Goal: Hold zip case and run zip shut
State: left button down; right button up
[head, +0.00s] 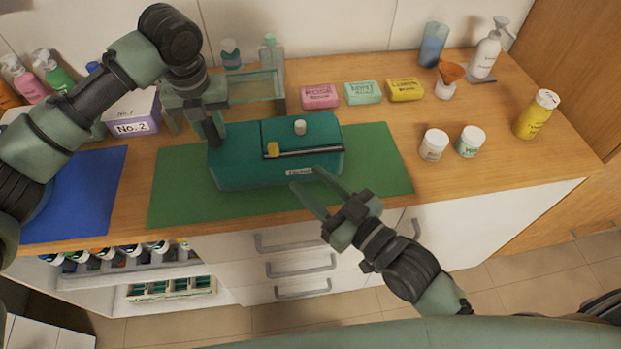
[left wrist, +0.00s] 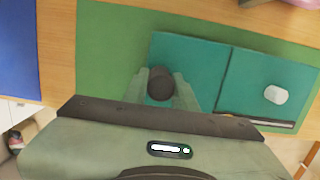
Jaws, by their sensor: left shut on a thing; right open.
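The teal zip case (head: 232,160) lies on the green mat (head: 380,180). A dark zip track (head: 312,153) runs along its front top edge, with a yellow pull (head: 273,149) at the track's left end. A white knob (head: 300,127) stands on the lid; it also shows in the left wrist view (left wrist: 275,95). My left gripper (head: 215,138) is at the case's left end, shut on a dark round post (left wrist: 160,83). My right gripper (head: 306,177) is open and empty, its fingertips by the case's front right side. The yellow pull is hidden in the left wrist view.
Soap boxes (head: 363,92) lie behind the case. White jars (head: 433,145) and a yellow bottle (head: 537,115) stand to the right. A blue mat (head: 85,200) and a No.2 box (head: 140,115) are at the left. The green mat's right part is bare.

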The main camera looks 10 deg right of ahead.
pick_arm(q)
jog(key=c, duration=1.1)
grip_release()
jog(key=shift+o, duration=0.2)
